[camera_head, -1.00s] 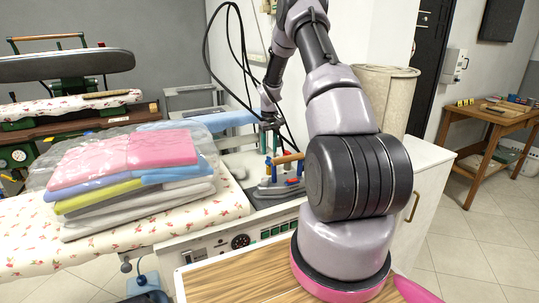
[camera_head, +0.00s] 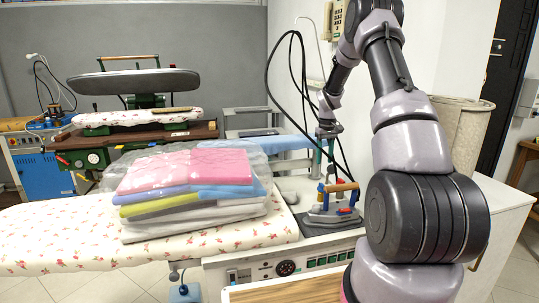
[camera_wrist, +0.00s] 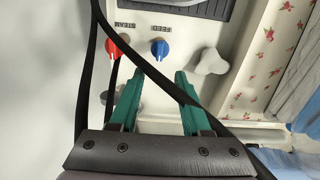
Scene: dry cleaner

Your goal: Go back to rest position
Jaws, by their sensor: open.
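My gripper (camera_head: 325,165) hangs at the end of my bent arm, above the back of the ironing unit and just behind the iron (camera_head: 335,205). Below the fingers is a white panel with a red knob (camera_wrist: 117,46), a blue knob (camera_wrist: 160,48) and a white knob (camera_wrist: 211,62). Black cables (camera_wrist: 160,75) cross the wrist view close to the fingers; I cannot tell whether they touch.
A plastic-wrapped stack of folded clothes (camera_head: 190,180) lies on the floral ironing board (camera_head: 70,235). A pressing machine (camera_head: 135,82) stands behind, a blue cabinet (camera_head: 40,176) at far left. A beige cylinder (camera_head: 462,125) and white wall are close right of my arm.

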